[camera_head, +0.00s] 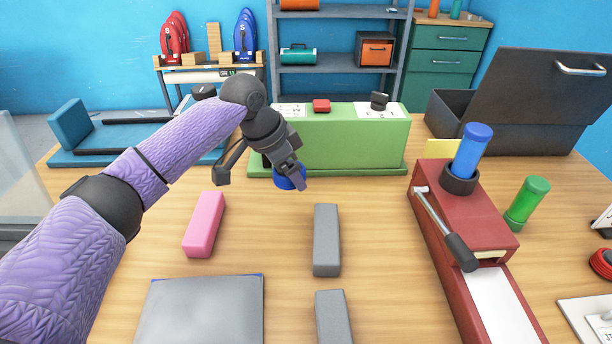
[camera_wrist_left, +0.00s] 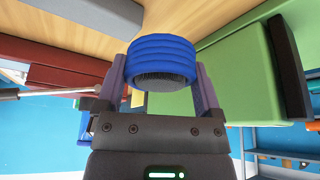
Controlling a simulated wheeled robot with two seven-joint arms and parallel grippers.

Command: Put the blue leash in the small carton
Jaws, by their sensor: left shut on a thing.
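The blue leash (camera_head: 284,182) shows as a small blue ring-shaped coil in the head view, in front of the green block. In the left wrist view the ribbed blue coil (camera_wrist_left: 162,58) sits between both fingers. My left gripper (camera_head: 293,174) is shut on it and holds it, apparently above the table. Part of the coil is hidden by the gripper in the head view. I cannot make out a small carton for certain in either view. My right gripper is not in view.
Pink (camera_head: 204,224) and grey (camera_head: 326,240) blocks lie on the wooden table (camera_head: 375,270). A flat grey slab (camera_head: 200,312) lies at the front. The green block (camera_head: 350,145) stands behind. A red press-like device (camera_head: 445,228) with a lever and a green cylinder (camera_head: 527,203) are right.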

